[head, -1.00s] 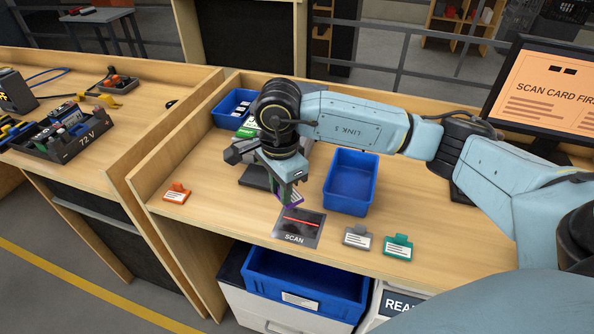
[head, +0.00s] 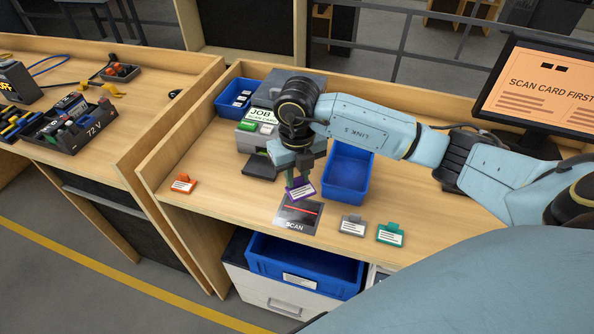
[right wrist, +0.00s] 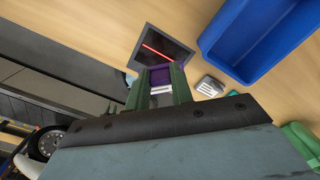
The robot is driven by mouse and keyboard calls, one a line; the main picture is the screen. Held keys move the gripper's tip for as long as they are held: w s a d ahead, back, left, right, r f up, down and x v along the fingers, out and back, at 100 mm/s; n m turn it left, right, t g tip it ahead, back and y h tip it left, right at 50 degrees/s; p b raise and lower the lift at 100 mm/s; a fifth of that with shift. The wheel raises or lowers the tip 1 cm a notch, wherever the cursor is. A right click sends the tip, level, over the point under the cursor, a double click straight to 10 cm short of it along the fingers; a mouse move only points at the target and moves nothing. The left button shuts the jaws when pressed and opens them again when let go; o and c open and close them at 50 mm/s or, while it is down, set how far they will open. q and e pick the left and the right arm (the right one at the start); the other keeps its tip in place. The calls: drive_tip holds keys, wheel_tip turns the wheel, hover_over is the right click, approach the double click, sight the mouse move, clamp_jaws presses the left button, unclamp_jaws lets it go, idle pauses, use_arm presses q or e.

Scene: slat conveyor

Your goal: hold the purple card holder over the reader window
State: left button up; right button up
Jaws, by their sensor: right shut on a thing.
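My right gripper (head: 299,180) is shut on the purple card holder (head: 302,190), which has a white label. It hangs tilted at the back edge of the black reader window (head: 290,218), marked SCAN with a red line. In the right wrist view the purple card holder (right wrist: 160,76) sits between the green fingers, and the reader window (right wrist: 161,50) shows just beyond it. The height of the holder above the window is hard to tell. My left gripper is not in view.
An orange card holder (head: 183,184) lies at left, with grey (head: 352,226) and green (head: 391,234) ones right of the reader. A blue bin (head: 347,172) stands close behind the reader. A JOB machine (head: 262,118) and a monitor reading SCAN CARD FIRST (head: 540,88) stand further back.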

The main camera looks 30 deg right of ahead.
drive_tip(key=shift+f+b, duration=2.25)
drive_tip(key=shift+f, duration=0.9)
drive_tip(key=shift+r, duration=0.1)
wheel_tip(320, 180, up, 6)
drive_tip(key=p, duration=0.4)
drive_tip(key=shift+p, duration=0.3)
